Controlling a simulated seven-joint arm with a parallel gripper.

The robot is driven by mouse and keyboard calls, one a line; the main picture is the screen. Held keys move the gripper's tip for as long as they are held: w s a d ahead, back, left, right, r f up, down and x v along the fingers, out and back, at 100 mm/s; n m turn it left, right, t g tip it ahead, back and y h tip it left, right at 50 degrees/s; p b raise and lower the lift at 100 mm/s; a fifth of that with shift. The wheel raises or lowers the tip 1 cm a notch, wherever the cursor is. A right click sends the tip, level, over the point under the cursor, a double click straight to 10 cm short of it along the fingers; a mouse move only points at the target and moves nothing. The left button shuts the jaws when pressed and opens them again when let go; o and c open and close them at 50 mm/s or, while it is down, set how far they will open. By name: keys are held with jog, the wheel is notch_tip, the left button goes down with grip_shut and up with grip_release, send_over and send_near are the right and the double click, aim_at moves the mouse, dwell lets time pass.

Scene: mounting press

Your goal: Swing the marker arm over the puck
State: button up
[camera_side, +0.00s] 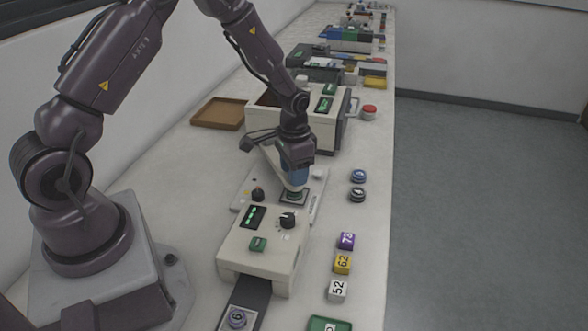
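My gripper (294,163) is at the end of the dark arm, low over the light baseplate (313,203) behind the cream machine. A pale, tapered piece, possibly the marker arm (272,160), slants down beside and below my gripper, with blue showing at the fingers. Its lower end is over or on a small dark square seat (294,197) with some green. I cannot tell whether a puck sits in that seat. A round numbered puck (237,318) lies on the dark strip in front. My gripper's fingers are mostly hidden, and I cannot tell whether they touch the pale piece.
The cream machine (262,245) has a display, a black knob and a green button. Two round pieces (358,185) and several numbered cubes (343,263) line the right side. A larger cream box (335,125) stands behind my gripper. A brown tray (218,113) lies back left.

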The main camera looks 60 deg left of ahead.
notch_tip(320, 180, up, 13)
dwell(0.5)
jog(key=s+d+r+t, duration=0.2)
jog(key=s+d+r, duration=0.2)
jog(key=s+r, duration=0.3)
jog(key=s+d+r+n+t, duration=0.1)
jog(key=s+d+r+t, duration=0.2)
jog(key=s, duration=1)
notch_tip(320, 180, up, 5)
jog(key=shift+s+d+r+t, duration=0.1)
jog(key=shift+s+d+t, duration=0.2)
jog(key=shift+d, duration=0.8)
dwell(0.7)
